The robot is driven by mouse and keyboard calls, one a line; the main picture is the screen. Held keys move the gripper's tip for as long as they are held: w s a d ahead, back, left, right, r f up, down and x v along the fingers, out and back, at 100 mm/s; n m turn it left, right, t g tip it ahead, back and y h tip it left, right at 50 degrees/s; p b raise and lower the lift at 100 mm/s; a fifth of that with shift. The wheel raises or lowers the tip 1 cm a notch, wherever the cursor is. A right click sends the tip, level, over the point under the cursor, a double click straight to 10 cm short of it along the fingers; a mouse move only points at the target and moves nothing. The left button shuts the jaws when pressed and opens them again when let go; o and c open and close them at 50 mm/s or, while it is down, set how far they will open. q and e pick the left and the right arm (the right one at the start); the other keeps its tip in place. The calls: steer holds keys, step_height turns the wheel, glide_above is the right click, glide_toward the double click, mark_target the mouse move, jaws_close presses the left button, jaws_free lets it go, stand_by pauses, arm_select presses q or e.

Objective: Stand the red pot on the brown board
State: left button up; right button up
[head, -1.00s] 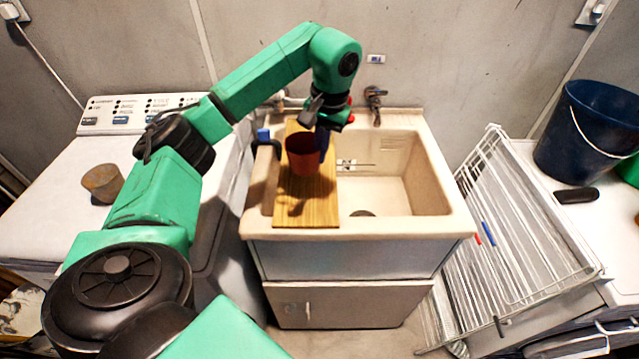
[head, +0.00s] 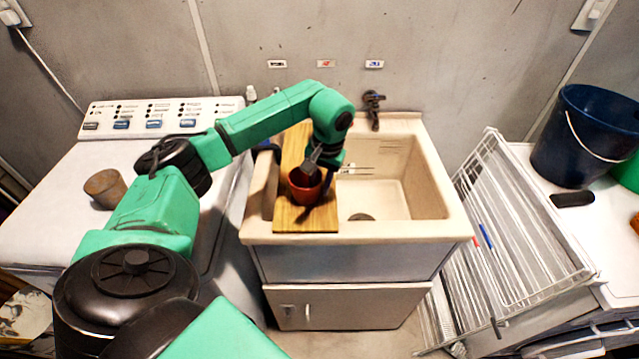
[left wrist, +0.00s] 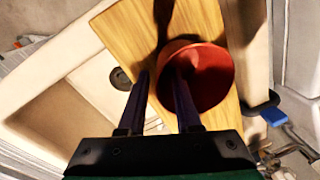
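The red pot (head: 304,187) is upright on the near part of the brown board (head: 294,150), with its opening facing up. In the left wrist view the pot (left wrist: 210,75) appears to rest on the board (left wrist: 135,30), its shadow meeting its base. My left gripper (head: 318,174) is at the pot's rim. In the left wrist view its fingers (left wrist: 160,85) are apart, one over the pot's opening and the other outside the wall, with a gap showing between that finger and the pot. My right gripper is out of view.
The board lies across the left side of the cream sink (head: 425,180), whose basin is open to the right. A blue-capped item (left wrist: 273,115) is beside the board. A brown pot (head: 104,188) stands on the washer at left; a wire rack (head: 515,220) leans at right.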

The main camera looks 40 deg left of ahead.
arm_select(q)
steer(key=shift+r, duration=0.1)
steer(key=shift+w+r, duration=0.1)
steer(key=shift+r, duration=0.2)
steer(key=r, duration=0.1)
steer(key=r+b, duration=0.1)
steer(key=r, duration=0.1)
steer(key=r+b, duration=0.1)
steer(key=r, duration=0.1)
steer(key=shift+w+d+r, duration=0.1)
steer(key=shift+d+r, duration=0.05)
steer(key=shift+d, duration=0.25)
step_height(320, 180, up, 6)
steer(key=p, duration=0.1)
steer(key=shift+d, duration=0.35)
